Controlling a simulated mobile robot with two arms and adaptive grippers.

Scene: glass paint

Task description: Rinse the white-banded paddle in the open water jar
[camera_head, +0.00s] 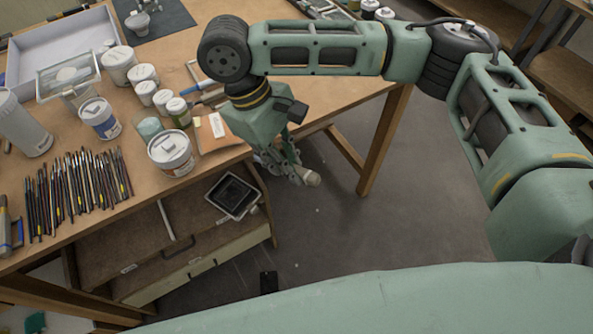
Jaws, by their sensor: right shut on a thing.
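My right gripper (285,163) hangs past the table's right edge, over the floor. It is shut on a pale, round-ended thing (313,179), mostly hidden by the fingers. I cannot tell whether this is the white-banded paddle, and no white band shows clearly. A small glass jar with a teal tint (150,127) stands near the table's front edge, left of the gripper. It looks like the open water jar, but its mouth is too small to read. Another jar (79,97) stands under a framed glass pane. My left gripper is out of view.
Several white tubs and cans crowd the table, among them a large tub (171,154) beside the teal jar. Many brushes (78,185) lie in a row at left. An orange packet (216,132) lies near the right edge. A drawer unit (165,250) stands below.

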